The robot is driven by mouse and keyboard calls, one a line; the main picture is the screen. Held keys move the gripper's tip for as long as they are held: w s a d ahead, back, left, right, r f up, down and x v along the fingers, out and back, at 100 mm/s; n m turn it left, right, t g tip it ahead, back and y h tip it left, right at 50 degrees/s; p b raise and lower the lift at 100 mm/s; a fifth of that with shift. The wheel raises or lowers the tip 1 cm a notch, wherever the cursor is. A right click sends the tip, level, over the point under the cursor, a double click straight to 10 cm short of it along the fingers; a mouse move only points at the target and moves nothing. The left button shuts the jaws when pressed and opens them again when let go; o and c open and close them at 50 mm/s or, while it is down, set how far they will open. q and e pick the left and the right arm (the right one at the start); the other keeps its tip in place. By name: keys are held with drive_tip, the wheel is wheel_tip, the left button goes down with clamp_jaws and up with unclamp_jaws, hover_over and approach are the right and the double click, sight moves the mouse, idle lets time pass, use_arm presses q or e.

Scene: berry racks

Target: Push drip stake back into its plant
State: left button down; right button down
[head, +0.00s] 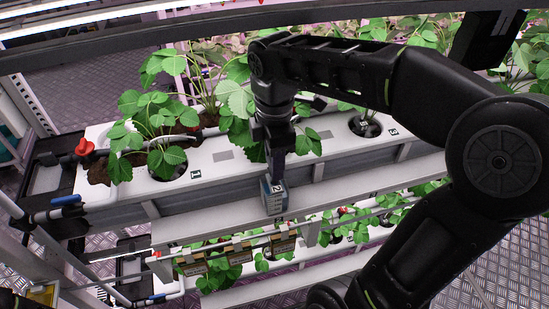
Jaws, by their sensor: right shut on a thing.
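My right gripper (276,172) points down in front of the white planter trough (232,152), near its front edge. It is shut on a small blue-grey block (273,198) with a pale label that looks like a 2. The block is in front of the trough's front wall; I cannot tell if it touches it. I cannot make out a thin drip stake, and my gripper and the leaves hide part of the trough. A strawberry plant (160,125) grows by label 1 (195,174). Another plant (237,98) stands behind my gripper. My left gripper is not in view.
A planting hole (365,126) is to the right in the trough. A red fitting (85,147) is at the trough's left end. A pale rail (215,222) runs below, with a lower row of plants (215,272) under it.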

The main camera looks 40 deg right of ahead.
drive_tip(key=shift+f, duration=0.15)
drive_tip(key=c, duration=0.9)
unclamp_jaws()
drive_tip(key=shift+r, duration=0.7)
wheel_tip(320, 180, up, 4)
drive_tip(key=shift+r, duration=0.25)
drive_tip(key=shift+r+p, duration=0.7)
drive_tip(key=shift+p, duration=0.25)
drive_tip(key=shift+r+p, duration=0.35)
drive_tip(key=shift+f, duration=0.1)
